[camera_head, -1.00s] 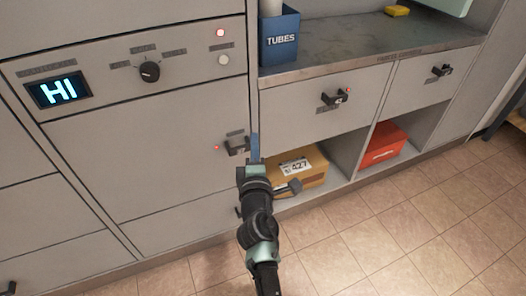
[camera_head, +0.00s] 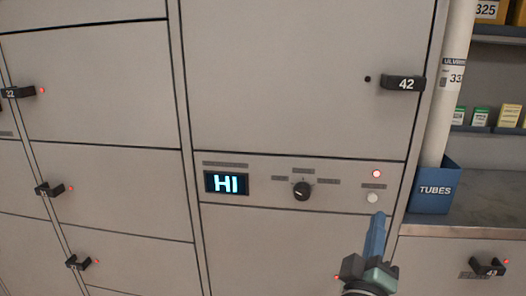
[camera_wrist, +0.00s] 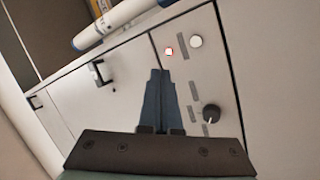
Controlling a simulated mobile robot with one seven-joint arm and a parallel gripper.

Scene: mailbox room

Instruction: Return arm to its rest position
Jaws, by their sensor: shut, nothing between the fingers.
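My gripper (camera_head: 378,218) is at the lower right of the head view, its blue fingers pointing up just below a round white button. In the wrist view my gripper (camera_wrist: 159,74) has its two blue fingers together, with nothing between them. The fingers overlap the cabinet front in both views; the exact gap to it cannot be told. Most of my arm is outside the head view.
A control panel has an "HI" display (camera_head: 227,184), a black knob (camera_head: 302,191), the white button (camera_head: 373,198) and a red light (camera_head: 377,174). Door handle 42 (camera_head: 403,83) sticks out above. A blue "TUBES" bin (camera_head: 435,190) stands on the counter at right.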

